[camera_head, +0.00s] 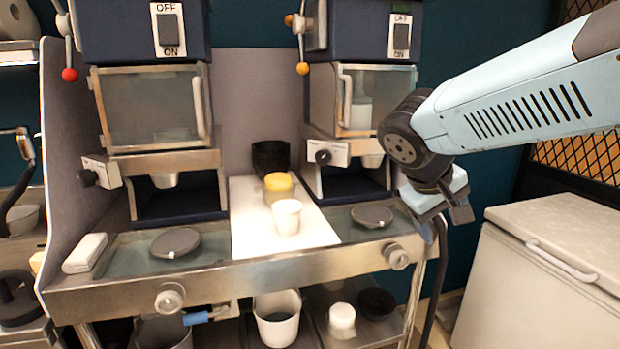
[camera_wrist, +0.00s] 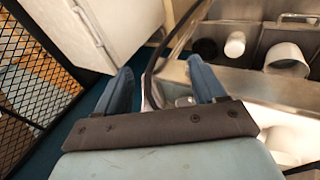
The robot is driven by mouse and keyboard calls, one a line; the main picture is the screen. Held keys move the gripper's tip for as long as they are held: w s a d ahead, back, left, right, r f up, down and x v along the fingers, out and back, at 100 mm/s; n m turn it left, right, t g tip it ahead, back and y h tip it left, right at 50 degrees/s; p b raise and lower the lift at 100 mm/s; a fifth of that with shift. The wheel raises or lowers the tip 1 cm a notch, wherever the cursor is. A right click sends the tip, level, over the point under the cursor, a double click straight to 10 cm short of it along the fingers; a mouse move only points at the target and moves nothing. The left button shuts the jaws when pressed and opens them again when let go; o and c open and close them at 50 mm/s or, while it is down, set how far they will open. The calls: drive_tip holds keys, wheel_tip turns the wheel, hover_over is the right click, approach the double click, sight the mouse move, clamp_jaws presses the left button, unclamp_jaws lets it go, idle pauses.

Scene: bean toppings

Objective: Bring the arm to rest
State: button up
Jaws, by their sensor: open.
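My gripper (camera_head: 455,212) hangs at the right end of the machine counter in the head view, in front of the right machine's edge. In the wrist view my gripper (camera_wrist: 160,90) shows two blue fingers spread apart with nothing between them. My arm reaches in from the upper right of the head view. A white cup (camera_head: 287,217) stands upright on the white board (camera_head: 262,236) in the middle of the counter, apart from my gripper. A yellow round thing (camera_head: 279,182) sits behind the cup.
Two machines with OFF/ON switches (camera_head: 168,30) stand over the counter (camera_head: 240,278). A white chest (camera_head: 545,275) stands at the right, beside a mesh panel (camera_head: 585,155). A lower shelf holds a white bucket (camera_head: 278,322), a small white jar (camera_head: 342,317) and a black bowl (camera_head: 376,302).

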drive_tip(key=s+m+t+y, duration=0.2)
drive_tip(key=s+m+y, duration=0.1)
drive_tip(key=s+y, duration=0.2)
drive_tip(key=shift+s+r, duration=0.35)
drive_tip(key=shift+s, duration=0.95)
